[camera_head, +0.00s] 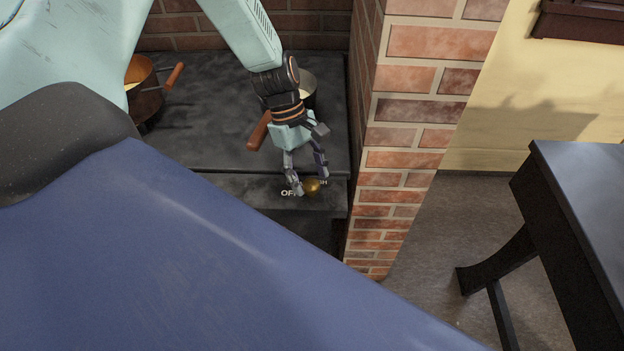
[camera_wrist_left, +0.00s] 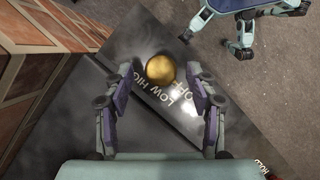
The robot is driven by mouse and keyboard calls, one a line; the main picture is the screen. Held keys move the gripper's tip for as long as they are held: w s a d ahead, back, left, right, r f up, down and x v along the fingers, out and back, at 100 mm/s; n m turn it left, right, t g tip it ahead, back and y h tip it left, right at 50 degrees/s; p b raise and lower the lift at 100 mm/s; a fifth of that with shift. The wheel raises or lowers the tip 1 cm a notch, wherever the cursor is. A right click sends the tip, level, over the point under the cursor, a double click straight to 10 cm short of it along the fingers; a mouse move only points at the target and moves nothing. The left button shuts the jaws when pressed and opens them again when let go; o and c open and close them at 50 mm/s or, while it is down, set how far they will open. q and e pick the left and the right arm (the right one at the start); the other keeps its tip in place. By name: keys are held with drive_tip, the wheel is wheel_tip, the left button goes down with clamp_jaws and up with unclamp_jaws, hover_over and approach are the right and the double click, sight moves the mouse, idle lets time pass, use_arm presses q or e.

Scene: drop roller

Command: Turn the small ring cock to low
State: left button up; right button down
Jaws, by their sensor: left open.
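The small ring cock shows as a round brass knob (camera_head: 312,187) on the front strip of the dark stove (camera_head: 230,183), near its right end. In the left wrist view the knob (camera_wrist_left: 160,69) sits beside the words LOW, HIGH and OFF, partly covering the lettering. My left gripper (camera_head: 309,187) is at the knob in the head view, its fingers pointing down. In the left wrist view my left gripper (camera_wrist_left: 160,85) is open, with one finger on each side of the knob and visible gaps. I cannot tell which marking the knob points to. My right gripper is not in view.
A brick pillar (camera_head: 405,130) stands close to the right of the knob. A copper pot (camera_head: 146,92) with a wooden handle stands on the stove at left; another pot (camera_head: 309,84) is behind my left wrist. A dark table (camera_head: 590,190) stands at far right.

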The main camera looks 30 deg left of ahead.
use_arm(q)
drive_tip(key=shift+s+a+f, duration=0.15)
drive_tip(key=shift+s+f, duration=0.1)
drive_tip(key=shift+f, duration=0.3)
drive_tip(key=shift+w+d+r, duration=0.15)
drive_tip(key=shift+d, duration=0.35)
drive_tip(key=shift+a, duration=0.35)
drive_tip(key=c, duration=0.4)
drive_tip(key=shift+d, duration=0.2)
drive_tip(key=c, duration=0.5)
drive_tip(key=shift+c, duration=1.1)
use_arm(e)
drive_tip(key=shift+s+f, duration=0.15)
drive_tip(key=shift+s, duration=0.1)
